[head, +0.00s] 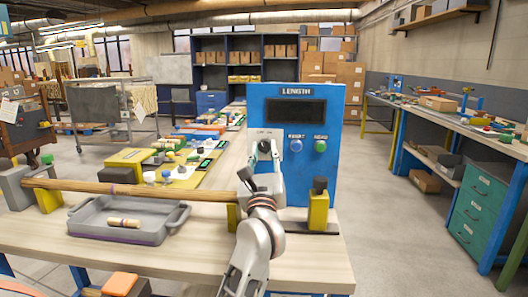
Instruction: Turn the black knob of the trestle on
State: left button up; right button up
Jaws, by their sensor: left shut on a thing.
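A blue upright panel (327,165) labelled LENGTH stands at the back of the near bench. Small lettering, too small to read surely, is on it above my left gripper (265,151). My left gripper reaches up to the lower left of the panel and is shut on the black knob (264,146). The fingers hide most of the knob, so I cannot tell which way it points. My right gripper is not in view.
A wooden rod (130,190) lies left of my arm, above a grey tray (90,218). A yellow block with a black top (318,209) stands right.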

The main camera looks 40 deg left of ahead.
pick_arm(q)
jog(key=shift+r+m+p, duration=0.3)
jog(key=shift+m+p, duration=0.1)
jog(key=shift+p, duration=0.05)
jog(key=shift+s+r+m+t+p, duration=0.1)
jog(key=shift+m+t+p, duration=0.2)
jog(key=shift+m+p, duration=0.15)
jog(key=shift+r+m+t+h+p, duration=0.2)
jog(key=shift+m+t+h+p, duration=0.1)
jog(key=shift+m+h+p, duration=0.6)
jog(key=shift+a+m+p, duration=0.1)
jog(key=shift+m+p, duration=0.65)
jog(key=shift+m, duration=0.1)
jog(key=m+h+p, duration=0.2)
jog(key=m+p, duration=0.1)
jog(key=shift+m+t+p, duration=0.3)
jog(key=shift+t+p, duration=0.1)
jog(key=m+p, duration=0.1)
jog(key=m+h+p, duration=0.1)
jog(key=p, duration=0.1)
jog(key=shift+f+h, duration=0.3)
jog(key=shift+f+m+h+p, duration=0.3)
jog(key=shift+m+h+p, duration=0.1)
jog(key=shift+m+p, duration=0.8)
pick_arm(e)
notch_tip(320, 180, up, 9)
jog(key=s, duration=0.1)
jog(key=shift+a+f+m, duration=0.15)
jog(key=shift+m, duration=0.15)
